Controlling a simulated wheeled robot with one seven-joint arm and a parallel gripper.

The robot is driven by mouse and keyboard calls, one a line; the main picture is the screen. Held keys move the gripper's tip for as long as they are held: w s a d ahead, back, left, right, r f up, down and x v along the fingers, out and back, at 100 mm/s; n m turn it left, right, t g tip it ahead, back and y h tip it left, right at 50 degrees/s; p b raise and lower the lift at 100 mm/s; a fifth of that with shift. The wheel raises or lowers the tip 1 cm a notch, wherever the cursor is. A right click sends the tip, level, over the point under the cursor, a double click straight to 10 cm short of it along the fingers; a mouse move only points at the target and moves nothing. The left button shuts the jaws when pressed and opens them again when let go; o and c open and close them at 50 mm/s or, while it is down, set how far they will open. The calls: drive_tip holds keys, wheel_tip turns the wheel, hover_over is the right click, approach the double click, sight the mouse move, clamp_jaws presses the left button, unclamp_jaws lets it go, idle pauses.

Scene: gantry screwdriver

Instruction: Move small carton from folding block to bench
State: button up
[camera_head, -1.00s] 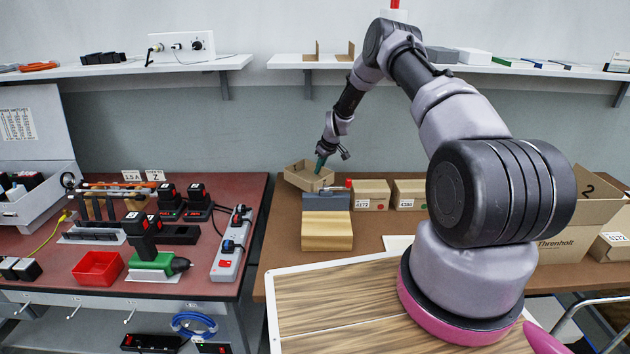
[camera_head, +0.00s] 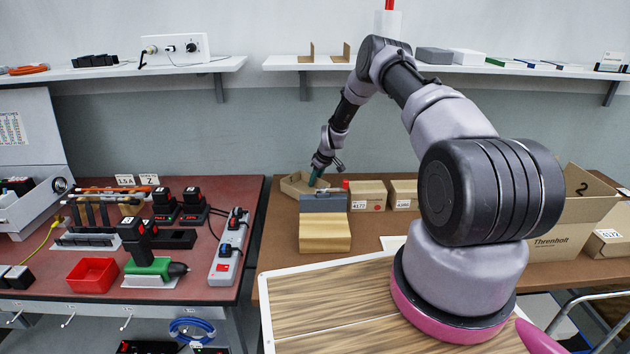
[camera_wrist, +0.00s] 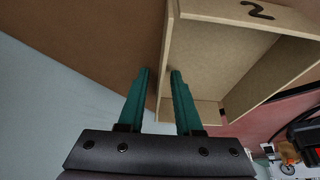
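The small carton (camera_head: 296,184) is an open-topped tan box. In the head view it sits low on the bench (camera_head: 368,232), at the back left of the grey-blue folding block (camera_head: 323,202), which hides part of it. In the wrist view the carton (camera_wrist: 205,62) shows its open inside and a "2" on one wall. My gripper (camera_wrist: 160,72) has its two green fingers on either side of one carton wall, with a gap showing between the left finger and the wall. The fingers look parted, not clamped. My gripper is small in the head view (camera_head: 313,178).
A tan wooden block (camera_head: 325,233) stands in front of the folding block. Closed cartons (camera_head: 368,195) stand to the right, with a large open carton (camera_head: 565,225) beyond. A shelf (camera_head: 300,62) hangs above. A red-topped tool table (camera_head: 200,268) is at left.

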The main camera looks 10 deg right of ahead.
drive_tip(key=shift+r, duration=0.1)
drive_tip(key=v, duration=1.2)
drive_tip(key=shift+s, duration=0.1)
